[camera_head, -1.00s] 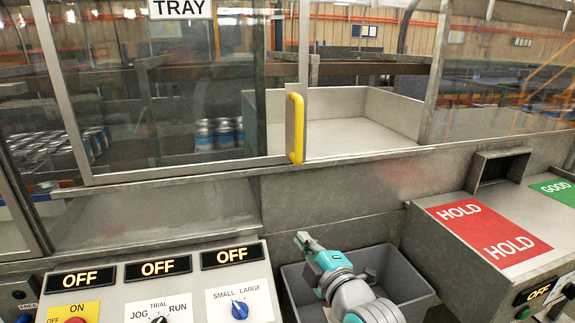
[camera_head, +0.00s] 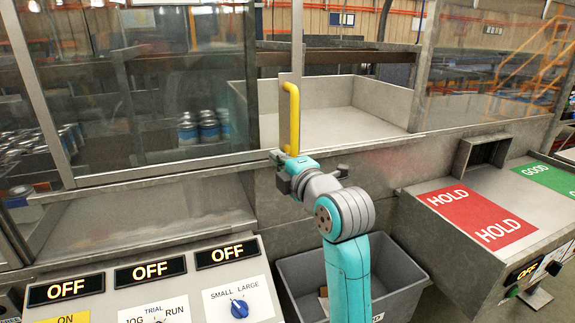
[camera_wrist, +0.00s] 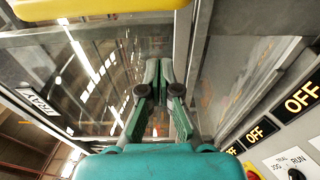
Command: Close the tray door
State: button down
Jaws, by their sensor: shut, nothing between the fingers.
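The tray door is a framed glass panel (camera_head: 150,90) with an upright yellow handle (camera_head: 292,118) on its right edge. The opening right of the handle is uncovered, and the pale tray (camera_head: 365,98) shows through it. My gripper (camera_head: 277,158) is shut and empty, just below the handle's lower end and slightly left of it; I cannot tell whether they touch. In the wrist view, my shut fingers (camera_wrist: 159,72) point at the glass, the yellow handle (camera_wrist: 95,8) crosses the top edge, and the TRAY label (camera_wrist: 38,101) lies at left.
A control panel with OFF displays (camera_head: 150,271) stands at front left. A grey bin (camera_head: 300,285) is below my arm. A ledge with a red HOLD area (camera_head: 475,215) and a green GOOD area (camera_head: 545,177) is at right. Cans (camera_head: 203,128) stand behind the glass.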

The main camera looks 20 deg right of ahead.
aim_at(289, 151)
jog(key=shift+w+d, duration=1.5)
jog(key=shift+d, duration=0.25)
jog(key=s+d, duration=0.1)
jog(key=d, duration=4.3)
jog(key=shift+s+d, duration=0.2)
jog(key=shift+s, duration=0.15)
jog(key=shift+d+r, duration=0.1)
